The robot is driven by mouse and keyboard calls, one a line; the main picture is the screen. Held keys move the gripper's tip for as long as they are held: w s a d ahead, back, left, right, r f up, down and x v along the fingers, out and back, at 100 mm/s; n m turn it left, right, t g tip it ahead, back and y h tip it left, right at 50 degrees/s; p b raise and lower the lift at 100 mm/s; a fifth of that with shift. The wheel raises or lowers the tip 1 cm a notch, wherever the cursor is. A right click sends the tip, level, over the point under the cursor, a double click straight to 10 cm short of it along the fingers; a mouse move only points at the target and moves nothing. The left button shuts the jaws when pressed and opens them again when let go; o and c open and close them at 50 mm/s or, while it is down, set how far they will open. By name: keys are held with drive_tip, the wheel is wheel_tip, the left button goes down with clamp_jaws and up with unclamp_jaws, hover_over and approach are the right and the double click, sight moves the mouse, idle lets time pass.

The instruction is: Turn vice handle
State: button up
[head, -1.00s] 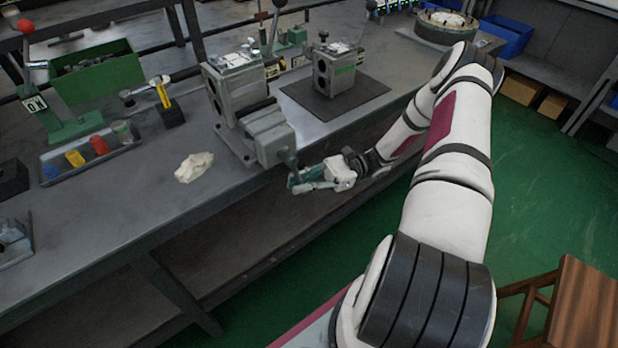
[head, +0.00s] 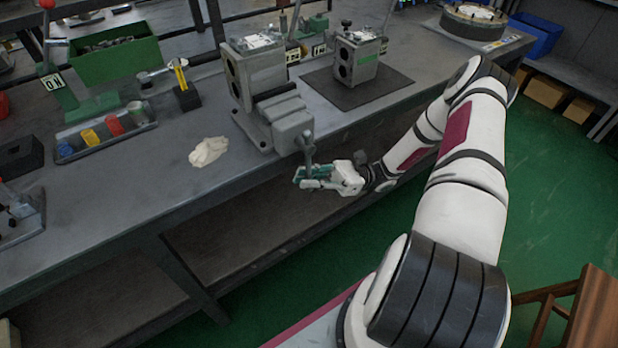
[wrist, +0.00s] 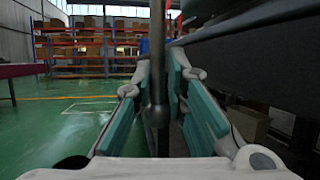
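The grey vice (head: 285,118) is fixed at the front edge of the workbench (head: 120,215). Its handle (head: 307,152) is a thin bar hanging down from the screw end at the front. My gripper (head: 308,176) is just below the bench edge, around the lower part of this bar. In the wrist view the handle (wrist: 157,60) stands upright between the two green-padded fingers (wrist: 160,85). The fingers look open, with the bar close to both pads; I cannot make out firm contact. The lower end of the bar shows between the pads.
A second block (head: 357,60) stands on a dark mat (head: 330,90) to the right. A crumpled white cloth (head: 208,151) lies left of the vice, with a tray of coloured pots (head: 100,135) beyond. A wooden chair (head: 595,310) is at lower right. Green floor is clear beside the bench.

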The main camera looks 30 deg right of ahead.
drive_tip(key=o, duration=0.4)
drive_tip(key=shift+s+f, duration=0.1)
drive_tip(key=shift+s, duration=0.2)
drive_tip(key=shift+c, duration=0.2)
drive_tip(key=shift+w, duration=0.1)
drive_tip(key=v, duration=1.2)
